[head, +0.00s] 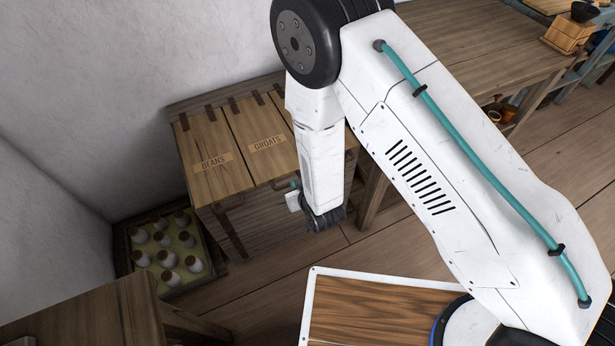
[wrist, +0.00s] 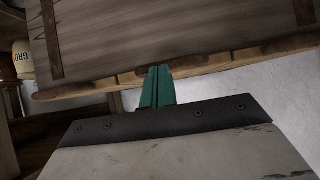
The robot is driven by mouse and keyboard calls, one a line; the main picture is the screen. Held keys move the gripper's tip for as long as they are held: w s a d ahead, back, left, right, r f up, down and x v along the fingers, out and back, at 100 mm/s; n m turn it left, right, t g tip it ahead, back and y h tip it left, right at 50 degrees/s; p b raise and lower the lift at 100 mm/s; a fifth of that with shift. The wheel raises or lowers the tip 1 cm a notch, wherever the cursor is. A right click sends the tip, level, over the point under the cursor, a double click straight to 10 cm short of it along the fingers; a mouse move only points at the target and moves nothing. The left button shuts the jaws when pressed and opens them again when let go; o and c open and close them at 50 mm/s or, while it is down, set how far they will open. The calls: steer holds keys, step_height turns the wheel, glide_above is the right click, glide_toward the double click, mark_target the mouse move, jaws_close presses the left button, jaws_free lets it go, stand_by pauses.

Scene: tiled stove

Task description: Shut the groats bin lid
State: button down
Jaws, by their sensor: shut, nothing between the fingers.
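The groats bin lid (head: 250,122) is a plank lid with a GROATS label, in the middle of a wooden bin chest. It appears to lie flat, level with the beans lid (head: 198,141) on its left. My arm hides part of the chest to its right. My gripper (head: 294,184) is by the front right corner of the groats lid. In the wrist view my gripper (wrist: 157,86) has its teal fingers together and empty, pointing at the chest's plank front (wrist: 170,38) and handled edge. I cannot tell whether the fingers touch it.
A crate of capped jars (head: 165,244) stands on the floor left of the chest. A wooden table (head: 90,315) is at the lower left and a workbench (head: 470,42) at the right. Plank floor (head: 260,265) in front of the chest is clear.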

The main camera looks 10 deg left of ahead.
steer(key=shift+s+d+f, duration=0.15)
steer(key=shift+d+f, duration=0.25)
steer(key=shift+f, duration=0.4)
steer(key=shift+a, duration=0.1)
step_height(320, 180, up, 4)
steer(key=s+r, duration=0.1)
steer(key=s+d+f, duration=0.4)
steer(key=s, duration=0.2)
steer(key=shift+s+d+f, duration=0.3)
steer(key=shift+d, duration=0.05)
